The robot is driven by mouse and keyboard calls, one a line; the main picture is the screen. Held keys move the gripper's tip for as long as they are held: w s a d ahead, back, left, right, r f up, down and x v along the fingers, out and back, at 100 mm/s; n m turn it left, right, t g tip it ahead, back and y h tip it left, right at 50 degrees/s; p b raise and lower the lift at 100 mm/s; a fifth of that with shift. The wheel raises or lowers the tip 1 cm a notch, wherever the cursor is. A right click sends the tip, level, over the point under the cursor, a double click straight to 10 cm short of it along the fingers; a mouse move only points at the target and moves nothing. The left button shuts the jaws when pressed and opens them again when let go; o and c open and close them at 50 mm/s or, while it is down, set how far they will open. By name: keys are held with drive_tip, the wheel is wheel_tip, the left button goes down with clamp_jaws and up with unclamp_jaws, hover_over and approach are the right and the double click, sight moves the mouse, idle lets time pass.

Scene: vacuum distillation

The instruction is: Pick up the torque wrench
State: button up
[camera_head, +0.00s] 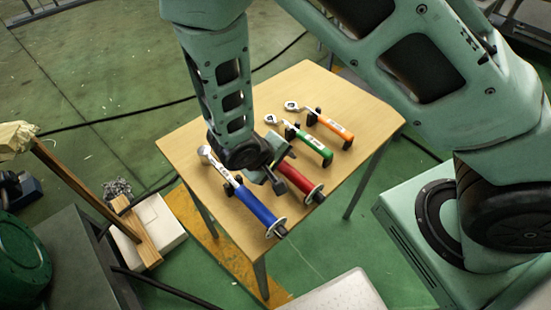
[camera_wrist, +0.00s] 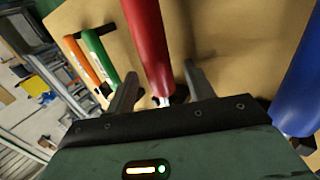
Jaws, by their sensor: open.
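Several wrench-like tools lie side by side on a small wooden table (camera_head: 365,115). One has a blue handle (camera_head: 258,206) and a silver head, one a red handle (camera_head: 300,180); both have a round collar near the handle end. Smaller ones have a green handle (camera_head: 314,146) and an orange handle (camera_head: 335,128). I cannot tell which one is called the torque wrench. My gripper (camera_head: 270,172) is open over the red-handled tool and hides its head. In the wrist view the red handle (camera_wrist: 148,45) runs between the two fingers of my gripper (camera_wrist: 160,92), with gaps on both sides.
The blue handle (camera_wrist: 300,80) lies to the right of my fingers in the wrist view, the green handle (camera_wrist: 98,52) and orange handle (camera_wrist: 82,60) to the left. Black holders (camera_head: 308,117) support the tools. A white box (camera_head: 152,228) with wooden pieces stands on the floor left of the table.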

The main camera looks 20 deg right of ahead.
clamp_jaws()
drive_tip(key=shift+r, duration=0.1)
drive_tip(key=shift+r, duration=0.1)
wheel_tip(320, 180, up, 10)
idle(0.4)
drive_tip(key=c, duration=1)
unclamp_jaws()
clamp_jaws()
